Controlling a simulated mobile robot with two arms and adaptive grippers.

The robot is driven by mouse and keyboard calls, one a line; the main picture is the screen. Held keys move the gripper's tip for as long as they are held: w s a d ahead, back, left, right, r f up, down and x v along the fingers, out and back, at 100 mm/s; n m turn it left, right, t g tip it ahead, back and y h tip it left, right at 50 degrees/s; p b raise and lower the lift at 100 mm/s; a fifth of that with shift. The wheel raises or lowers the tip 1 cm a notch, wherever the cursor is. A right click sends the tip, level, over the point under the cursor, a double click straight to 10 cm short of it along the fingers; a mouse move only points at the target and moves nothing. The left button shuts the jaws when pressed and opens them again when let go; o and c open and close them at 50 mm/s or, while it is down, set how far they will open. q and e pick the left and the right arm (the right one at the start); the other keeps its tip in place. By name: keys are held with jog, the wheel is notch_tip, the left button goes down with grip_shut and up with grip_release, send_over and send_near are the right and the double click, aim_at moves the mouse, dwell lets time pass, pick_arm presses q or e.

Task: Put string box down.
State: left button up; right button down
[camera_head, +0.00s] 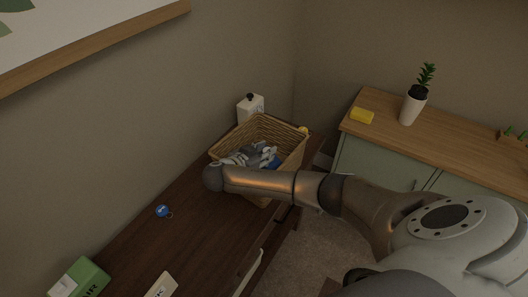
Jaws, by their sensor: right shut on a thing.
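My right arm reaches in from the right across the wooden cabinet, and my right gripper (262,157) is down inside a wicker basket (290,138). The gripper is shut on the string box (273,163), of which only a small blue part shows by the fingers. The gripper and the basket's near wall hide the rest, and I cannot tell whether it touches the basket floor. My left gripper is out of view.
The basket stands on a dark wooden cabinet top (130,245) against the wall. A white bottle or box (250,107) is behind it. A blue round item (163,211), a green box (85,279) and a card (161,286) lie to the left.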

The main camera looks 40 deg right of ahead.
jog(key=c, duration=1.1)
grip_release()
jog(key=shift+r, duration=0.15)
jog(key=shift+s+a, duration=0.1)
jog(key=shift+a, duration=0.3)
jog(key=shift+v, duration=5.65)
